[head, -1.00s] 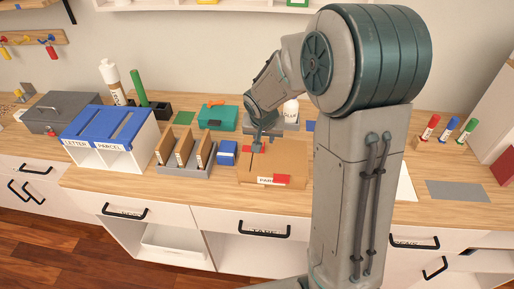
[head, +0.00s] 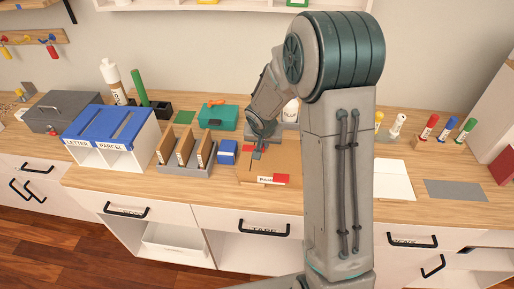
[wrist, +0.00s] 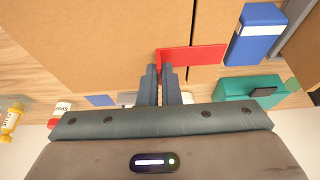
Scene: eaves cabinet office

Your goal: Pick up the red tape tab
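The red tape tab (wrist: 195,57) lies across the seam at the far edge of a brown cardboard parcel (wrist: 110,40) in the wrist view. In the wrist view my gripper's fingers (wrist: 160,72) are close together, with a narrow gap. Their tips are at the left end of the tab, whose red edge reaches between them. I cannot tell whether they pinch it. A second red piece (head: 282,179) is on the parcel's near edge by its label.
A blue box (head: 227,150) stands close left of the parcel, beside a grey rack of brown folders (head: 185,168). A teal case (head: 217,116) is behind. White paper (head: 393,185) and a grey mat (head: 455,190) lie to the right. My arm hides part of the desk.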

